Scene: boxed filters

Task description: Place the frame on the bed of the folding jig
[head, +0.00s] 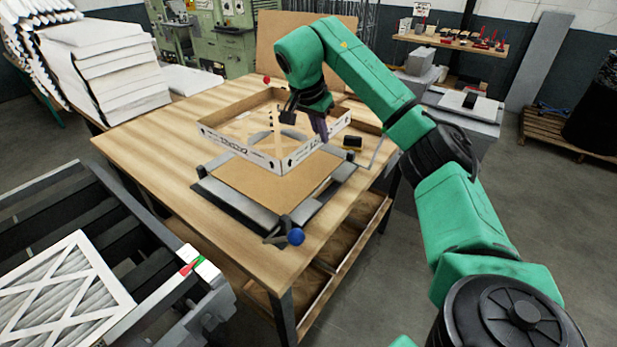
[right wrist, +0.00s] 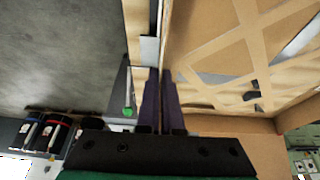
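The frame (head: 240,144) is a shallow white-sided cardboard tray with a tan inside and crossing strips. In the head view it overlaps the back of the folding jig's tan bed (head: 278,186) and reaches beyond it; I cannot tell whether it touches the bed. My right gripper (head: 319,126) is at the frame's right wall. In the right wrist view, the purple fingers (right wrist: 161,103) stand close on either side of the wall, shut on it, and the crossing strips (right wrist: 225,50) show to the right. The fingertips' contact is partly hidden. My left gripper is not in view.
The jig has dark rails (head: 238,208) and a blue knob (head: 296,236) at the front. A small black-and-yellow block (head: 352,142) lies right of the frame.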

